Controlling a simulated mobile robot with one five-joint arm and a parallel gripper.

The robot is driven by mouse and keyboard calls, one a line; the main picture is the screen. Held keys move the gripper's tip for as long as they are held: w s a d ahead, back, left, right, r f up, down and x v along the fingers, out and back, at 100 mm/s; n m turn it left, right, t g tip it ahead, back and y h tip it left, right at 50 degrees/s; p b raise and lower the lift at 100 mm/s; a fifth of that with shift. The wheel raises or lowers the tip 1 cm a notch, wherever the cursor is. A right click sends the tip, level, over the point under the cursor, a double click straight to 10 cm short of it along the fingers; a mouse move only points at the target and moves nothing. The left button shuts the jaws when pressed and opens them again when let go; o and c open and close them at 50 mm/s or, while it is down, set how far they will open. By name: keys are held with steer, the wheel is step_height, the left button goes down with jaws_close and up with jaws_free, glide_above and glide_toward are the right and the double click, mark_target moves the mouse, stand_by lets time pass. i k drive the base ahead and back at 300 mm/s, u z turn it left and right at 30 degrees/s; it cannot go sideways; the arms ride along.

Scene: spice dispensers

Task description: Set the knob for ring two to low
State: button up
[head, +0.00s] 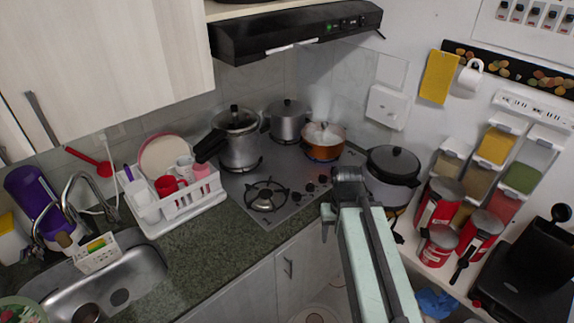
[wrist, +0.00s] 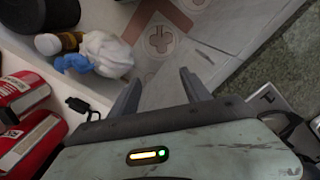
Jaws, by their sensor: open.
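The steel cooktop (head: 235,188) is set in the dark counter in the head view. A row of dark knobs (head: 310,188) runs along its right side; I cannot read their settings or tell which one is for ring two. My gripper (head: 348,178) is above the cooktop's right end, near the knobs, and may hide part of that area. In the wrist view my gripper (wrist: 160,92) is open, with two spread fingers and nothing between them. No knob shows clearly in the wrist view.
A pressure cooker (head: 238,145), a steel pot (head: 287,122) and a copper pan (head: 323,142) stand on the cooktop; the front burner (head: 266,196) is bare. A rice cooker (head: 391,175) stands right of my gripper. Red canisters (head: 438,203) and a dish rack (head: 178,200) flank the area.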

mark_target(310, 188)
steer(key=z, duration=0.05)
steer(key=i, duration=0.45)
steer(key=u, duration=2)
